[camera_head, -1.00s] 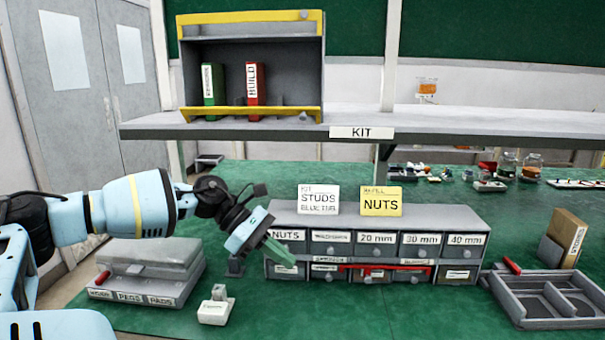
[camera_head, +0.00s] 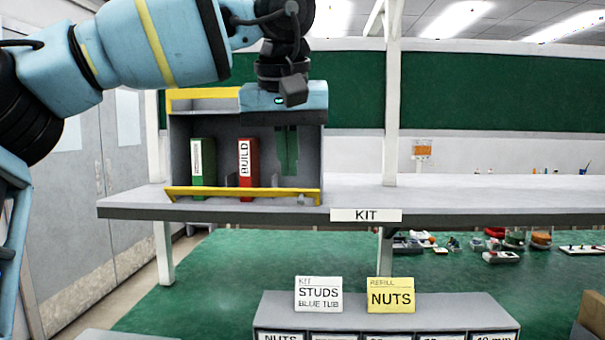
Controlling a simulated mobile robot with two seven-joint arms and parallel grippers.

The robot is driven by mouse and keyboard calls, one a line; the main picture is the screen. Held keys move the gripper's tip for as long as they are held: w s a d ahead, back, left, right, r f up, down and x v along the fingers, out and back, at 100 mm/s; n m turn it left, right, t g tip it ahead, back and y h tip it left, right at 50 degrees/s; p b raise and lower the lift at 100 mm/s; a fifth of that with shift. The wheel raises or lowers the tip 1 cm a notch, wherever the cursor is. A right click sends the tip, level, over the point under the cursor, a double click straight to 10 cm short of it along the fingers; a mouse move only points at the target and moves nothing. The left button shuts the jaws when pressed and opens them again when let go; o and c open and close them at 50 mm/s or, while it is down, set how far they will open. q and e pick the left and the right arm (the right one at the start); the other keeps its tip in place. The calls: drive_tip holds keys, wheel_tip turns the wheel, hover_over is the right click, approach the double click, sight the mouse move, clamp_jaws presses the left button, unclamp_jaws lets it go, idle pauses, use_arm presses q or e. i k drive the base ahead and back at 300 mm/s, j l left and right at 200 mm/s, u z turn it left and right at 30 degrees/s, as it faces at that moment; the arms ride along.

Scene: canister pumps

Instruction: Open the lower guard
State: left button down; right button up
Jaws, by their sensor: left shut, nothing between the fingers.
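The lower guard (camera_head: 240,194) is a yellow bar across the bottom front of a grey open-fronted cabinet on the shelf. It spans the opening from side to side. A small grey piece (camera_head: 303,200) sits near its right end. An upper yellow guard (camera_head: 203,94) runs along the cabinet's top, partly hidden by my left arm. My left gripper (camera_head: 287,172) points down in front of the cabinet's right half. Its green fingers are shut and empty, above the lower guard and apart from it in the picture. My right gripper is out of view.
A green binder (camera_head: 203,162) and a red binder (camera_head: 248,163) stand in the cabinet's left half. The grey shelf (camera_head: 460,190) is clear to the right. Below, a drawer unit (camera_head: 385,312) carries a white sign (camera_head: 318,294) and a yellow sign (camera_head: 391,295).

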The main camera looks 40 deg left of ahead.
sight(301, 194)
drive_tip(key=i+j, duration=0.8)
drive_tip(key=j, duration=0.25)
